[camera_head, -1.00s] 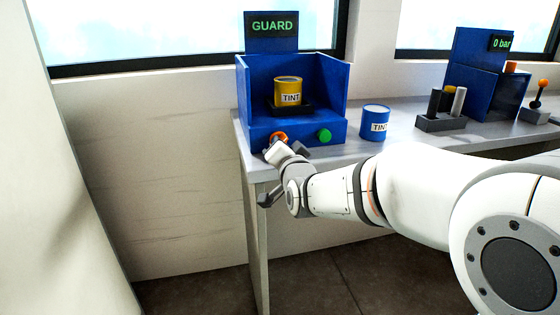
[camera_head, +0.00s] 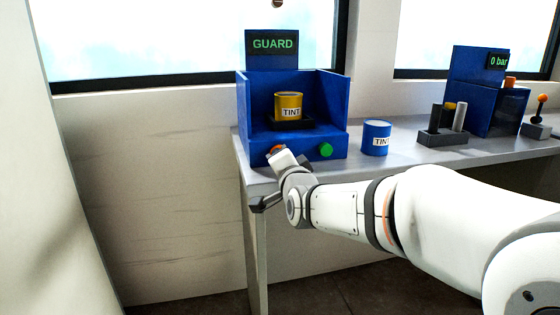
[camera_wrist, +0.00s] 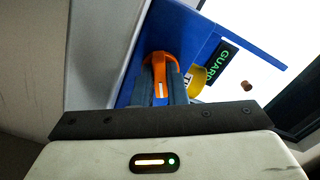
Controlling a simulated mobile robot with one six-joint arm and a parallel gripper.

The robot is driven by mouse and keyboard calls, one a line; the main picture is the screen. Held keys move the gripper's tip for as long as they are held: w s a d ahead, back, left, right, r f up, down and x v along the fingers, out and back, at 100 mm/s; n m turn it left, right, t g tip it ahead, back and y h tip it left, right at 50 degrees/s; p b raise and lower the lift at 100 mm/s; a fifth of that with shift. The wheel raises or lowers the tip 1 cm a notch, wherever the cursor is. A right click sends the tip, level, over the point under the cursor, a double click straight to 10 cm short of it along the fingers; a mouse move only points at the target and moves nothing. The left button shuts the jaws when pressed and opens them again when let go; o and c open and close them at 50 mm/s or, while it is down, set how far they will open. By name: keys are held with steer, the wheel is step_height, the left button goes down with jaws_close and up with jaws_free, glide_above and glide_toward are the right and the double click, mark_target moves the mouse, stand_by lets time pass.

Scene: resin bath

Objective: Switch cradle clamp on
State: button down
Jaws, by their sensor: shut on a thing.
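The blue cradle (camera_head: 255,146) stands on the left end of the grey bench under a GUARD sign (camera_head: 272,44). A yellow TINT can (camera_head: 288,106) sits upright on its dark seat. An orange knob (camera_head: 276,149) is on the left of the cradle's front face, and a green button (camera_head: 326,150) is on the right. My gripper (camera_head: 281,157) is at the orange knob and partly hides it. In the wrist view, the fingers (camera_wrist: 163,90) are shut on the orange knob (camera_wrist: 158,65), which has a white mark. The yellow can (camera_wrist: 197,82) shows behind.
A blue TINT can (camera_head: 376,138) stands on the bench right of the cradle. Farther right are a grey rack (camera_head: 442,138) with several cylinders, a blue unit reading 0 bar (camera_head: 480,95) and an orange-topped lever (camera_head: 541,100). My arm crosses in front of the bench.

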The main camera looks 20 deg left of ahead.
steer(key=c, duration=1.5)
jaws_free()
steer(key=shift+o, duration=0.2)
steer(key=p+v, duration=0.1)
steer(key=v, duration=0.7)
steer(key=shift+w+a, duration=0.1)
steer(key=s+d+r+n+g+h+p, duration=0.2)
steer(key=d+r+g+h+p, duration=0.1)
steer(key=d+p, duration=0.5)
steer(key=s+d+r+n+g+h+p, duration=0.1)
steer(key=d+r+g+h+p, duration=0.15)
steer(key=d+p, duration=0.65)
steer(key=s+d+r+n+g+h+p, duration=0.1)
steer(key=s+d+r+g+h+p, duration=0.1)
steer(key=s+d+p, duration=0.5)
steer(key=s+d+r+n+g+h+p, duration=0.1)
steer(key=s+d+r+g+p, duration=0.4)
steer(key=s, duration=0.5)
steer(key=d+h+p, duration=0.1)
steer(key=d+p, duration=0.1)
steer(key=shift+s+d+r+n+p, duration=0.15)
steer(key=shift+d+r+n+p, duration=0.1)
steer(key=shift+n+p, duration=0.15)
